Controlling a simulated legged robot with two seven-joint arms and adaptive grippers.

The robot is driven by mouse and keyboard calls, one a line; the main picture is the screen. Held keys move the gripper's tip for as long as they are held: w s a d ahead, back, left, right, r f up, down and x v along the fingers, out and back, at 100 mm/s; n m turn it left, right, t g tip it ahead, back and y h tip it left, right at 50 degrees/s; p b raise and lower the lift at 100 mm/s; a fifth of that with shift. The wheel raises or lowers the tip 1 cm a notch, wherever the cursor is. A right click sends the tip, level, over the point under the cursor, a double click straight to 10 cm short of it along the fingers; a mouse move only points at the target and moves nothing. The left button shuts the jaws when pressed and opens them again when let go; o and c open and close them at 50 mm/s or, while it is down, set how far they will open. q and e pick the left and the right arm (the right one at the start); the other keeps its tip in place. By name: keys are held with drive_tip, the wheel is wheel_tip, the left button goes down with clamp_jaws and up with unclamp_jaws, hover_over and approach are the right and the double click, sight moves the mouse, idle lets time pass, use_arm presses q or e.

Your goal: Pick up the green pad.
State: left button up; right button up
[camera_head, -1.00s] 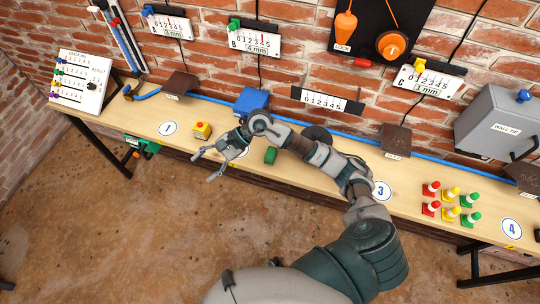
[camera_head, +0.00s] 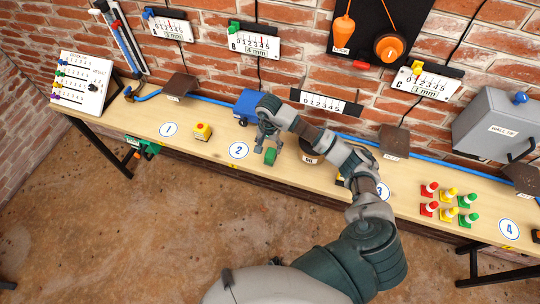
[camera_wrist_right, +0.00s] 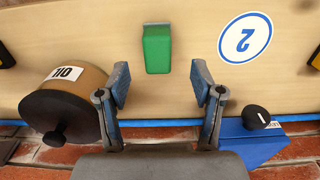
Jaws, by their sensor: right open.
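The green pad (camera_head: 270,156) is a small green block on the wooden bench, right of the round label 2. It also shows in the right wrist view (camera_wrist_right: 157,48), upper middle, lying beyond the fingertips and lined up with the gap between them. My right gripper (camera_head: 266,138) points down just behind the pad in the head view. In the right wrist view its two blue-grey fingers (camera_wrist_right: 161,84) are apart with nothing between them. The pad appears untouched. My left gripper does not show.
A brown oil pot (camera_wrist_right: 64,102) with a dark lid stands close beside one finger. A blue box (camera_wrist_right: 245,140) with a black knob is on the other side. A yellow block with a red button (camera_head: 202,131) and several coloured cones (camera_head: 448,200) stand on the bench.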

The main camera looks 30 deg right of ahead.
sight(271, 153)
drive_tip(key=f, duration=0.2)
drive_tip(key=f+p, duration=0.1)
drive_tip(key=f, duration=0.3)
drive_tip(key=shift+w+d+f, duration=0.1)
drive_tip(key=shift+d+f, duration=0.1)
drive_tip(key=shift+d, duration=0.2)
clamp_jaws()
